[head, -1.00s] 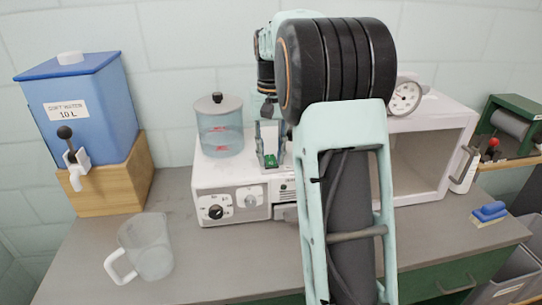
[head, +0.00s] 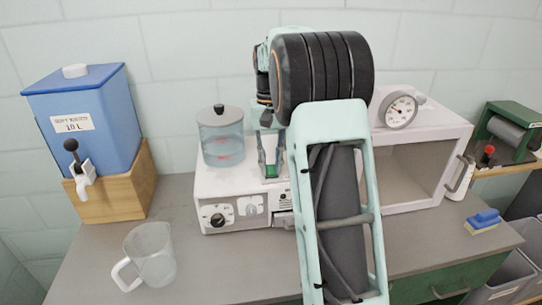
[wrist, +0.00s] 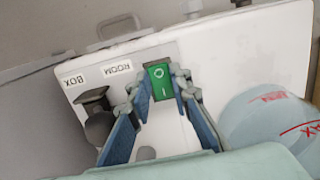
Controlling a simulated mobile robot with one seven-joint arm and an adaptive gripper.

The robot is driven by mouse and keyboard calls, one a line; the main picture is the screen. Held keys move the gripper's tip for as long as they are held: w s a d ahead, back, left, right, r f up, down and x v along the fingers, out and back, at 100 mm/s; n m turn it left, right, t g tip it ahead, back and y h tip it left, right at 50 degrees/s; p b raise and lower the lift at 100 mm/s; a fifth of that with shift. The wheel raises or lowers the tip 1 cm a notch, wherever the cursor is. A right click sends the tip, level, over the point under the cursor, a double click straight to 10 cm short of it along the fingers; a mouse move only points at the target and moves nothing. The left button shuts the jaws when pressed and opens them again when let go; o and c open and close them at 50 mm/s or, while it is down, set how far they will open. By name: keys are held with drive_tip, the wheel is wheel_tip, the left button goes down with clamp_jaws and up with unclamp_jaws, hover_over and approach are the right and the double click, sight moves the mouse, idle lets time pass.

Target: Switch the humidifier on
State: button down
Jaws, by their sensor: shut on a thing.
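The humidifier (head: 208,188) is a white box on the bench, with a clear water tank (head: 222,148) on its top left and a black dial on its front. It also shows in the wrist view (wrist: 215,60). A green rocker switch (wrist: 160,82) marked O and I sits on its top panel. My gripper (wrist: 160,88) points down at the panel, its fingertips on either side of the switch and shut on it. In the head view my gripper (head: 270,168) is over the box, right of the tank; its fingers partly hide the switch there.
A black lever (wrist: 98,125) stands near BOX and ROOM labels, close to one finger. A blue water dispenser (head: 95,125) and a clear jug (head: 155,262) are on the left. A white cabinet (head: 450,140) with a gauge (head: 400,110) is right of my arm. A blue-handled brush (head: 484,219) lies far right.

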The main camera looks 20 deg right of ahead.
drive_tip(key=shift+w+r+g+p, duration=0.35)
drive_tip(key=shift+g+p, duration=0.55)
drive_tip(key=shift+p, duration=2.7)
drive_tip(key=shift+f+p, duration=0.15)
drive_tip(key=shift+p, duration=0.6)
drive_tip(key=shift+f+g+y, duration=0.1)
drive_tip(key=shift+g+y, duration=0.2)
drive_tip(key=c, duration=2)
unclamp_jaws()
drive_tip(key=shift+c, duration=0.2)
drive_tip(key=v, duration=1.2)
